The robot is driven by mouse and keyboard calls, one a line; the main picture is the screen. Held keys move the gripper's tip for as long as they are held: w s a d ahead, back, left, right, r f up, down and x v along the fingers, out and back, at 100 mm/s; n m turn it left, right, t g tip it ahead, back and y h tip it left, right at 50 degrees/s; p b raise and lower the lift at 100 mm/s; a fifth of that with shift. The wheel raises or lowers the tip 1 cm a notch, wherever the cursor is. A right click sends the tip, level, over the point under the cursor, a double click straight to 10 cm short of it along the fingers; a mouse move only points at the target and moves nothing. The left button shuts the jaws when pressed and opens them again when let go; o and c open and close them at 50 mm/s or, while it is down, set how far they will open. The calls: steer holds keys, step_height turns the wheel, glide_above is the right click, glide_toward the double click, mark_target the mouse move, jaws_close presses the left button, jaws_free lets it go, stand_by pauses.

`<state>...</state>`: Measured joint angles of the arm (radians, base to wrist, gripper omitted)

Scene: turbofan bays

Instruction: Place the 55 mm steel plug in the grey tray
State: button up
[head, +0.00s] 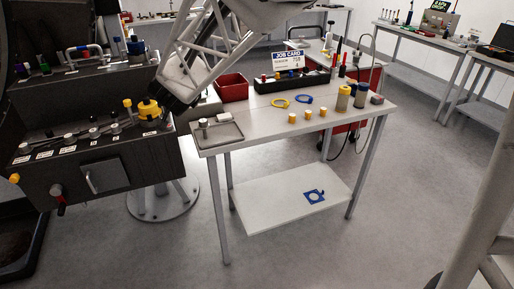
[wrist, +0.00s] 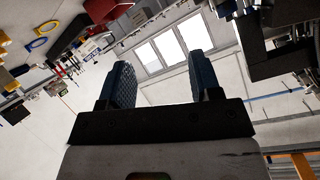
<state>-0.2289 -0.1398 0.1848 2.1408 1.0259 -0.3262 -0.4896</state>
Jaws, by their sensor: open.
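The grey tray (head: 232,141) lies on the front left corner of the white worktable. Two small pale-topped metal pieces (head: 203,123) stand in or at its left and back parts. Several pale-topped plugs (head: 93,133) sit in a row on the dark bay panel to the left. I cannot read any plug's size, so I cannot tell which is the 55 mm one. My gripper (wrist: 165,84) shows in the wrist view with its two blue fingers apart and nothing between them. In the head view my arm ends over the right end of the bay, near a large yellow plug (head: 148,108).
A red bin (head: 231,87), a black rack (head: 290,82), a job card (head: 287,61), yellow and blue rings (head: 280,103), small yellow plugs (head: 292,118) and bottles (head: 343,99) stand on the table. Its front middle is clear.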

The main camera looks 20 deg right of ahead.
steer(key=s+d+f+n+g, duration=0.1)
steer(key=s+d+f+g, duration=0.1)
steer(key=s, duration=1.1)
steer(key=s+d+f+n+g, duration=0.2)
steer(key=s+d+g, duration=0.3)
steer(key=s, duration=0.9)
steer(key=s+d+f+n+g, duration=0.2)
steer(key=s+d+g, duration=0.1)
steer(key=s, duration=1)
steer(key=shift+s+d+g+y, duration=0.3)
steer(key=shift+d+y, duration=0.1)
steer(key=shift+d, duration=0.5)
